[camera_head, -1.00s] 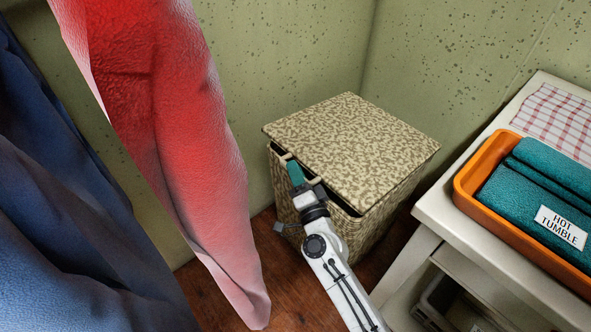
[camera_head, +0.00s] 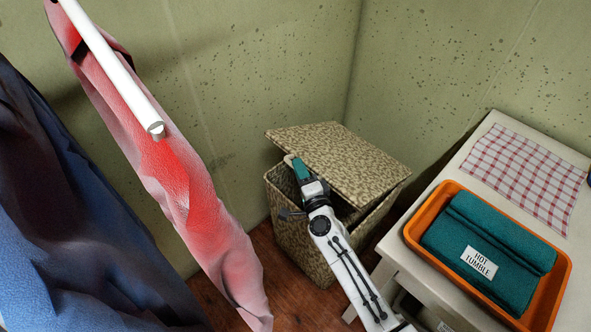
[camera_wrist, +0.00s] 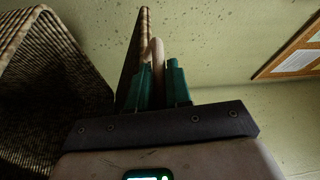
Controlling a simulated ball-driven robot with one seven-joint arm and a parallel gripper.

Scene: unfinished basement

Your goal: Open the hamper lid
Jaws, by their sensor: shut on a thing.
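The hamper (camera_head: 296,238) is a woven, mottled beige-brown box standing in the corner of the room. Its lid (camera_head: 345,162) is tilted up at the front, with a dark gap between lid and body. My gripper (camera_head: 300,168) is at the lid's front edge, with teal fingers. In the wrist view my gripper (camera_wrist: 157,85) is shut on the pale handle (camera_wrist: 157,52) beside the thin edge of the lid (camera_wrist: 130,60). The hamper's woven wall (camera_wrist: 45,80) shows at the left there. The hamper's inside is mostly dark.
A white table (camera_head: 480,130) stands at the right with an orange tray (camera_head: 415,232) holding folded teal towels (camera_head: 490,250) labelled "HOT TUMBLE" and a checked cloth (camera_head: 527,172). Red (camera_head: 190,190) and blue (camera_head: 60,200) garments hang at the left near a white rod (camera_head: 115,65).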

